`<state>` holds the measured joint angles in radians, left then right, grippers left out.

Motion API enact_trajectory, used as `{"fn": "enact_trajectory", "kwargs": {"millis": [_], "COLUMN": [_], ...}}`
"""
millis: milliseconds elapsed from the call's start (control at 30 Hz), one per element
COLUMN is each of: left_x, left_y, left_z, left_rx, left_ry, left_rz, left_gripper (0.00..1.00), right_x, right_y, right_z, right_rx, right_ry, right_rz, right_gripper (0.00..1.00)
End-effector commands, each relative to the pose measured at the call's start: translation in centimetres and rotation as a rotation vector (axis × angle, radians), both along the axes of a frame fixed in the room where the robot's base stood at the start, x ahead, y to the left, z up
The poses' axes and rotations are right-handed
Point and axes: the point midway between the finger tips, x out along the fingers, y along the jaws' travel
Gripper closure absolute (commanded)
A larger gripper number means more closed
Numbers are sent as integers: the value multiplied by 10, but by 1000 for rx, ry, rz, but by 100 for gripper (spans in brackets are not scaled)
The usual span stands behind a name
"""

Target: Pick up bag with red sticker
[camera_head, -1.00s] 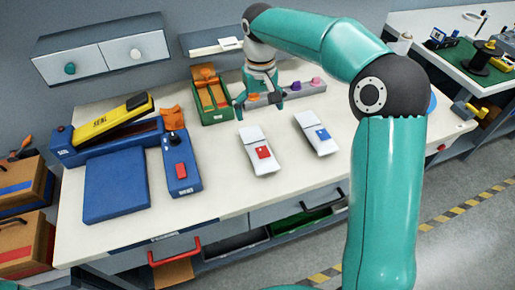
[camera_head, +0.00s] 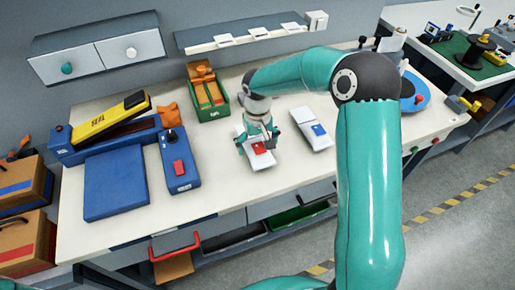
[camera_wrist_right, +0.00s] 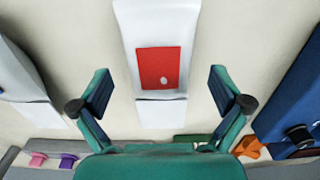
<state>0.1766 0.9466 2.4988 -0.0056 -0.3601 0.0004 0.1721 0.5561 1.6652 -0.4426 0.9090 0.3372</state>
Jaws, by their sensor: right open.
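The white bag with the red sticker (camera_head: 262,157) lies flat on the worktable, partly hidden under my right gripper in the head view. In the right wrist view the bag's white top (camera_wrist_right: 157,28) and its red sticker (camera_wrist_right: 158,68) show between and ahead of the fingers. My right gripper (camera_head: 257,147) is above the bag; it also shows in the right wrist view (camera_wrist_right: 160,92), open, one finger on each side of the bag with gaps. My left gripper is not in view.
A white bag with a blue sticker (camera_head: 313,130) lies close by on the right. A blue device with a red button (camera_head: 179,165) stands to the left, beside a blue block (camera_head: 116,185). A green box (camera_head: 207,101) stands behind. The table front is clear.

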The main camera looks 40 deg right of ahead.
Motion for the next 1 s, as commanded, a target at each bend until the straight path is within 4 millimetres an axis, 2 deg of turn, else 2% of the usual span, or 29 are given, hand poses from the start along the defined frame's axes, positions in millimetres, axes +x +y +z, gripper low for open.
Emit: {"fn": "enact_trajectory", "kwargs": {"millis": [167, 400, 833, 1000], "left_x": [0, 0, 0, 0], "left_y": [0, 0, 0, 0], "left_z": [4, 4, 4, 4], "left_rx": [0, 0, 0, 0], "left_ry": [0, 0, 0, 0], "left_rz": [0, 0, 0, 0], "left_gripper": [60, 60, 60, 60], "right_x": [0, 0, 1, 1], "right_y": [0, -1, 0, 0], "right_z": [-17, -19, -18, -18], "right_rx": [1, 1, 1, 0], "right_ry": [1, -1, -2, -3], "right_rz": [-2, -2, -1, -1], "right_gripper": [0, 0, 71, 71]}}
